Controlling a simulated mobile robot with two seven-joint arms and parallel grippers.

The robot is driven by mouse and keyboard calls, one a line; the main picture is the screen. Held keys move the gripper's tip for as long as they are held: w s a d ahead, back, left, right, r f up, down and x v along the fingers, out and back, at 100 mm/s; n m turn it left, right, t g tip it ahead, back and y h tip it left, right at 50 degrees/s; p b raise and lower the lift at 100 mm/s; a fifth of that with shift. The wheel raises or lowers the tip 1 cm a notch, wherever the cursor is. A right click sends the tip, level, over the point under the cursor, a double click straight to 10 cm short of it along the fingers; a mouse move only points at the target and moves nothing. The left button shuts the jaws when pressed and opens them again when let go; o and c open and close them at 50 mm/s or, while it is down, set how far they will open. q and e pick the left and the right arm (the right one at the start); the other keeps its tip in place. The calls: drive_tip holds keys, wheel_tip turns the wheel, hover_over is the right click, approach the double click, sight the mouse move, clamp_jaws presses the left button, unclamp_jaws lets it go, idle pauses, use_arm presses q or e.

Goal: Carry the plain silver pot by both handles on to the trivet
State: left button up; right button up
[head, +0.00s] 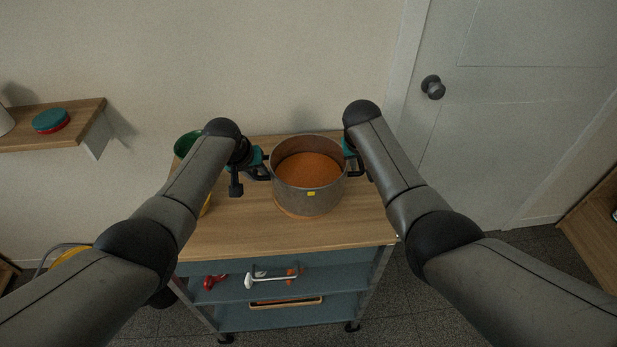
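The plain silver pot (308,200) stands upright near the middle of the cart top in the head view, with an orange-brown filling inside. Its dark left and right handles stick out at the sides. A thin tan round edge (306,215) shows under the pot's front and looks like the trivet, mostly hidden by the pot. My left gripper (248,172) is at the left handle; whether its fingers close on the handle is unclear. My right gripper (358,168) is at the right handle, largely hidden behind my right arm, so its fingers cannot be made out.
The wooden cart top (290,238) is clear in front of the pot. A green bowl-like thing (186,143) stands at its back left, and something yellow (205,205) is partly behind my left arm. Lower shelves (280,315) hold utensils. A wall and door (520,110) lie behind.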

use_arm(q)
drive_tip(key=shift+w+f, duration=0.15)
drive_tip(key=shift+f, duration=0.25)
use_arm(e)
drive_tip(key=shift+w+d+f, duration=0.1)
drive_tip(key=shift+w+f, duration=0.05)
drive_tip(key=shift+f, duration=0.3)
use_arm(q)
clamp_jaws()
use_arm(e)
clamp_jaws()
idle(0.7)
drive_tip(key=shift+r, duration=0.1)
